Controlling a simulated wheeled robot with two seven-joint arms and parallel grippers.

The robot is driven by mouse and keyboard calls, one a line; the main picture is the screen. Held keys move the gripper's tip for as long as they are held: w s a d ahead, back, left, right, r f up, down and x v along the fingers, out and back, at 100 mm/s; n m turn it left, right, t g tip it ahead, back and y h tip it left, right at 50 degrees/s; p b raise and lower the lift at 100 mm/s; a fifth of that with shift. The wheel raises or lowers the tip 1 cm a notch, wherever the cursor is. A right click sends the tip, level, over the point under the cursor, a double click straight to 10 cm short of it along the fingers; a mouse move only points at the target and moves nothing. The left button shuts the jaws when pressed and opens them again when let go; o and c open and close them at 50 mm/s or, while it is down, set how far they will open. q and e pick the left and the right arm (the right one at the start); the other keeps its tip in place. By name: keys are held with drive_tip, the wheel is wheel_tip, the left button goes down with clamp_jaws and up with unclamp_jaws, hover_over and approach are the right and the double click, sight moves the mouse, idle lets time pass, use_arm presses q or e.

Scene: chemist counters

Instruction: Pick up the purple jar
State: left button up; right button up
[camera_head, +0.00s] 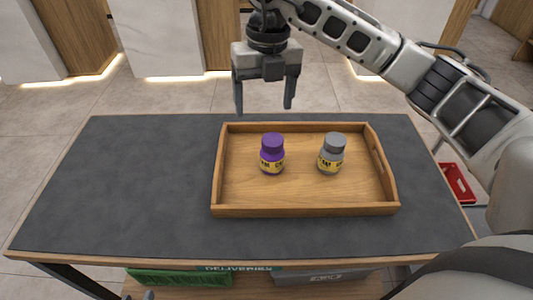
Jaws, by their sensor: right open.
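The purple jar (272,158) stands upright in the left half of a wooden tray (305,210). It has a purple lid and a yellow label with dark print. My right gripper (264,108) points down with its fingers apart and nothing between them. In the picture it appears above the purple jar, over the tray's far edge, apart from the jar. My left gripper is not clearly seen.
A grey jar (332,157) with a yellow label stands upright to the right in the same tray. The tray has raised walls. The dark counter (120,190) is clear left of the tray. A red crate (457,182) is beyond its right edge.

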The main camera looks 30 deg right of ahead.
sight(271, 140)
drive_tip(key=shift+h, duration=0.4)
drive_tip(key=f, duration=0.3)
drive_tip(key=d+f, duration=0.1)
drive_tip(key=f, duration=0.4)
drive_tip(key=shift+w+d+f, duration=0.15)
drive_tip(key=shift+d+f, duration=0.15)
drive_tip(key=shift+f, duration=0.1)
drive_tip(key=shift+d+f+p, duration=0.15)
drive_tip(key=shift+f+p, duration=0.05)
drive_tip(key=shift+f, duration=1.35)
drive_tip(key=shift+d+f+p, duration=0.1)
drive_tip(key=shift+f+p, duration=0.1)
drive_tip(key=shift+f, duration=1.35)
drive_tip(key=c, duration=1.1)
